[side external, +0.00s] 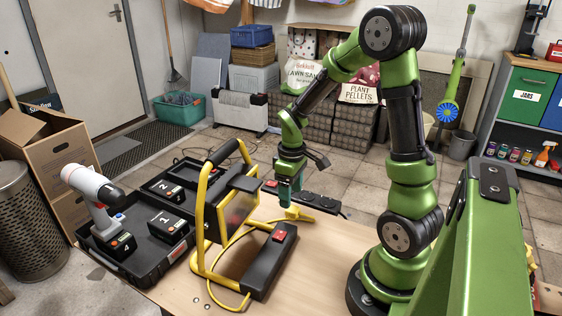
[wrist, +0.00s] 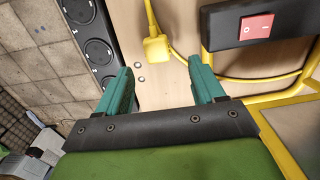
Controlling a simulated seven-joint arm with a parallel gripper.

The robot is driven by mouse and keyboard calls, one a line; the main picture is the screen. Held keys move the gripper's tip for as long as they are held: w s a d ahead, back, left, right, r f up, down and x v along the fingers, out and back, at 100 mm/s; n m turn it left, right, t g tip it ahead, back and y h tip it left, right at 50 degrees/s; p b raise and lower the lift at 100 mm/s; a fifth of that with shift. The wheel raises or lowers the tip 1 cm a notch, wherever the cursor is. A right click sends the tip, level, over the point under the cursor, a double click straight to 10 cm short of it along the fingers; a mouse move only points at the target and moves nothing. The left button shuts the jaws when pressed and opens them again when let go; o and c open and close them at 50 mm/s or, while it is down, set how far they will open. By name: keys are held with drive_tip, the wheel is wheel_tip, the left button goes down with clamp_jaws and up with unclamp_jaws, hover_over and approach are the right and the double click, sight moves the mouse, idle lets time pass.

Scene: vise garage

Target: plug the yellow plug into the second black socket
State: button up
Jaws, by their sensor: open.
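The yellow plug (wrist: 155,48) lies on the wooden bench with its yellow cord attached. In the wrist view it is just beyond the gap between my fingertips. My gripper (wrist: 162,66) has teal fingers spread apart with nothing between them. In the side external view my gripper (side external: 288,190) points down close above the yellow plug (side external: 296,213); the exact gap is unclear. The black socket strip (side external: 318,201) is behind them along the bench edge. In the wrist view, the strip (wrist: 91,35) is at upper left, with several round sockets showing and its lower end hidden by my finger.
A yellow-framed work lamp (side external: 212,205) stands left of my gripper. Its black box with a red switch (side external: 279,235) lies close by, and the cord loops around it. A black case (side external: 160,262) holding a drill (side external: 93,195) is farther left. Bare bench lies right of the box.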

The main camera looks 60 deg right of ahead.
sight(293, 209)
drive_tip(key=f, duration=0.5)
drive_tip(key=shift+s+d+f, duration=0.1)
drive_tip(key=shift+s+d, duration=0.05)
drive_tip(key=shift+s, duration=0.05)
drive_tip(key=c, duration=1.1)
wheel_tip(293, 209, up, 10)
drive_tip(key=shift+r, duration=0.1)
